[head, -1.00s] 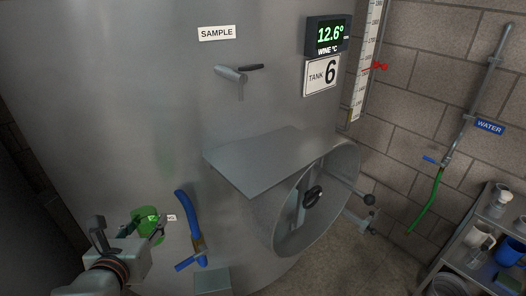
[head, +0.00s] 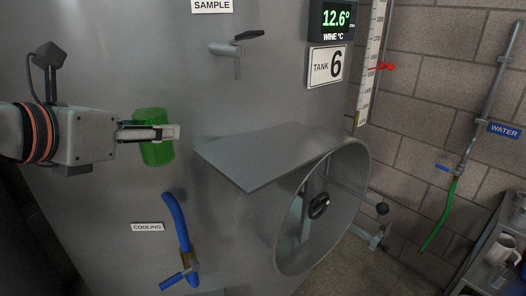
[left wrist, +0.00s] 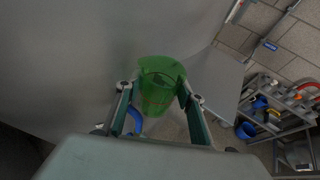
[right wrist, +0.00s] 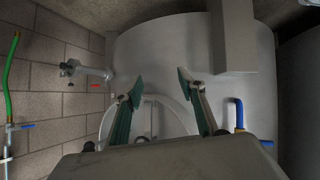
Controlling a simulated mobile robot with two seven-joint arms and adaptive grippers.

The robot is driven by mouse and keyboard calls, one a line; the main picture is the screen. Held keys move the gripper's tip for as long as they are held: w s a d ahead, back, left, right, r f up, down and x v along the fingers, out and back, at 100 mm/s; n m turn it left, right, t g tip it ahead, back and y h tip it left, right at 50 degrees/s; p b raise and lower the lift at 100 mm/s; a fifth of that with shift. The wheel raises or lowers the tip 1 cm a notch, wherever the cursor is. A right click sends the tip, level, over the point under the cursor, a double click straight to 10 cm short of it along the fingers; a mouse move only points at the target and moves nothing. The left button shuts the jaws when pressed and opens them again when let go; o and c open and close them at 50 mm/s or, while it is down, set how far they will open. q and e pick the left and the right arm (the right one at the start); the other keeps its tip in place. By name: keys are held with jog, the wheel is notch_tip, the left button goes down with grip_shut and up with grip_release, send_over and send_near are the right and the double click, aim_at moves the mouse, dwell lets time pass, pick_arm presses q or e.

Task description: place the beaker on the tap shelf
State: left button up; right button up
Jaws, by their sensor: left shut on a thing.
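The beaker (head: 157,151) is green and see-through. In the head view it is upright in my left gripper (head: 160,133), left of the tap shelf and about level with it. The left wrist view shows the beaker (left wrist: 160,82) between the two fingers. The tap shelf (head: 268,154) is a bare flat grey metal plate on the tank front, below the sample tap (head: 228,50). It also shows in the left wrist view (left wrist: 217,80). My right gripper (right wrist: 158,92) is open and empty in the right wrist view, facing the tank's lower front.
A round manway (head: 322,205) with a black hand knob sits under the shelf. A blue cooling hose (head: 177,228) is below the left gripper. A trolley (head: 487,265) with cups and other vessels stands at the right. The shelf top is clear.

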notch_tip(320, 180, down, 5)
jog(key=s+b, duration=0.1)
jog(key=b, duration=0.3)
pick_arm(q)
jog(key=s+d+r+m+g+h+p, duration=0.2)
jog(key=s+d+r+m+h, duration=0.15)
jog(key=s, duration=0.45)
jog(key=shift+n+y, duration=0.25)
jog(key=w+d+p, duration=0.3)
jog(key=w+p, duration=0.1)
jog(key=p, duration=0.1)
jog(key=w+d+f+p, duration=0.1)
jog(key=w+d+p, duration=0.3)
jog(key=p, duration=0.1)
jog(key=w+d+p, duration=0.3)
jog(key=w+p, duration=0.2)
jog(key=p, duration=0.1)
jog(key=shift+w+d+f, duration=0.1)
jog(key=shift+d+f, duration=0.05)
jog(key=shift+d, duration=0.15)
jog(key=shift+w+d+f, duration=0.15)
jog(key=shift+w+d, duration=0.15)
jog(key=shift+w, duration=0.05)
jog(key=shift+f, duration=1.65)
pick_arm(e)
notch_tip(320, 180, up, 12)
jog(key=s+d, duration=0.1)
jog(key=shift+s+r+m+g, duration=0.2)
jog(key=shift+s+m+g, duration=0.1)
jog(key=shift+g, duration=0.1)
